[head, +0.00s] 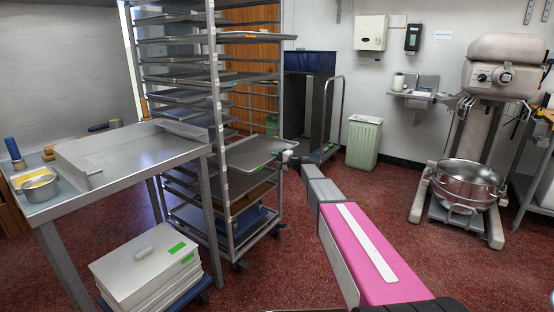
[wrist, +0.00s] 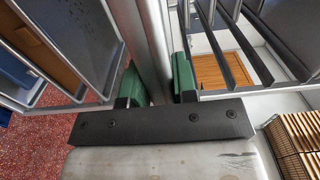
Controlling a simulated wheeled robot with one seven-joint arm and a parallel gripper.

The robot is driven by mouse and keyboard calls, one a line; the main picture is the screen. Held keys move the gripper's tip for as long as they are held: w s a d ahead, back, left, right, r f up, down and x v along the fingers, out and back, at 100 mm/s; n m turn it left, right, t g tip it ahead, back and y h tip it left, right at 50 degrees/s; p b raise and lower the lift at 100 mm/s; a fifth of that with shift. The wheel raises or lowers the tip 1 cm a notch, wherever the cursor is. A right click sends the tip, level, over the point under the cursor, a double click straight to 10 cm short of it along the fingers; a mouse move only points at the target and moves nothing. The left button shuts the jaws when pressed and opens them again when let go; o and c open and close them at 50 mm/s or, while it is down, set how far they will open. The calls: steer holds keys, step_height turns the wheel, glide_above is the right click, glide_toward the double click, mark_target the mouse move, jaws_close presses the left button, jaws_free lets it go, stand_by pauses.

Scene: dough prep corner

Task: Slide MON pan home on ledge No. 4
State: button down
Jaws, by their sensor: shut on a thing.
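A grey sheet pan (head: 250,153) sits at about mid height in the tall wheeled rack (head: 216,100) in the head view, sticking out of the rack's right side. My gripper (head: 288,156) is at its outer right edge and shut on it. In the wrist view my gripper's green fingers (wrist: 158,85) stand on either side of the pan (wrist: 152,40), which shows nearly edge-on. No MON mark or ledge number is readable. The pan's far part is hidden inside the rack.
Another pan (head: 252,37) juts out higher up. A brown pan (head: 250,199) and a blue one (head: 248,222) sit lower. A steel table (head: 130,150) stands close at left, with stacked white boxes (head: 148,265) beneath. Red floor is clear at right, before the mixer (head: 470,180).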

mark_target(253, 152)
steer(key=shift+f, duration=0.9)
stand_by(0.3)
steer(key=shift+w+a, duration=0.1)
steer(key=shift+a, duration=0.05)
steer(key=shift+x, duration=5.85)
steer(key=shift+x, duration=1.5)
steer(key=c, duration=0.8)
jaws_free()
steer(key=shift+f, duration=0.1)
